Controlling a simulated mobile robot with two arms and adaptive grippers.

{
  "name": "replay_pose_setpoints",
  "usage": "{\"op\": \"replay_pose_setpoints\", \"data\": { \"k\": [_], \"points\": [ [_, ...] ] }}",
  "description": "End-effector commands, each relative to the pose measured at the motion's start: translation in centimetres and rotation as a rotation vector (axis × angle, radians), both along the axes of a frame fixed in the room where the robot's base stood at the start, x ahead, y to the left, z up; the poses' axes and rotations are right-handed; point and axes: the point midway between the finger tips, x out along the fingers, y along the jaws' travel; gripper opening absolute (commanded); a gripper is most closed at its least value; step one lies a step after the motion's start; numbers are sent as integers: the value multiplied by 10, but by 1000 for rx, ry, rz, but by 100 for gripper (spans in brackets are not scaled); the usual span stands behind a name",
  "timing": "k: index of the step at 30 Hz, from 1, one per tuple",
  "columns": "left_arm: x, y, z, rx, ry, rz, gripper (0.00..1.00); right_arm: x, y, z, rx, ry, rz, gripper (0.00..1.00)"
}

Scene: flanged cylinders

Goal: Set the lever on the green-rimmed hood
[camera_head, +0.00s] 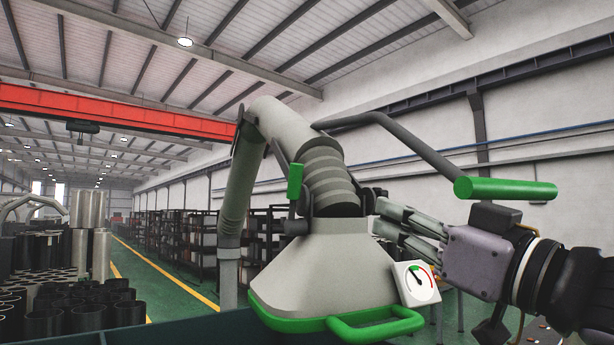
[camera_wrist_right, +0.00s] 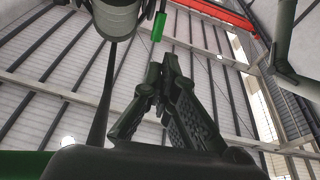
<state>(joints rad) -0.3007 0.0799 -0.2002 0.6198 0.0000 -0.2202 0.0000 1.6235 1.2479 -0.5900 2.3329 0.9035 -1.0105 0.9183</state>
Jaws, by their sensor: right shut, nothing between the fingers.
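The hood (camera_head: 325,265) is a pale grey cone with a green rim (camera_head: 300,324), hanging from a ribbed extraction arm (camera_head: 330,180). A short lever with a green grip (camera_head: 295,181) stands roughly upright on the left side of its neck. A green grip, seemingly this lever's, shows in the right wrist view (camera_wrist_right: 158,27), above the fingertips and apart from them. My right gripper (camera_head: 379,216) is shut and empty, to the right of the hood's neck, close to a dark knob (camera_head: 372,196). Whether it touches the hood is unclear. My left gripper is out of view.
A grey bar with a long green handle (camera_head: 505,189) reaches out above my right gripper. A dial gauge (camera_head: 416,282) and a green loop handle (camera_head: 380,324) are on the hood's front. Dark cylinders (camera_head: 85,305) stand at left; shelves (camera_head: 185,240) line the hall behind.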

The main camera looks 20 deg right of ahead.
Motion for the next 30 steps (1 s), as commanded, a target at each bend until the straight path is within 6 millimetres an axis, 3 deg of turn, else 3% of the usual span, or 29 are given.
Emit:
{"op": "replay_pose_setpoints", "data": {
  "k": [1,19,24,30],
  "points": [
    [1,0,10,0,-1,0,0,11,4,8,2,4,5,0],
    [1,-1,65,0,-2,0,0,129,43,48,0,2,2,0],
    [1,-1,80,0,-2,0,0,152,50,54,-1,2,0,0],
    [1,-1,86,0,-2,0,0,163,53,55,0,0,-1,0]
  ]
}}
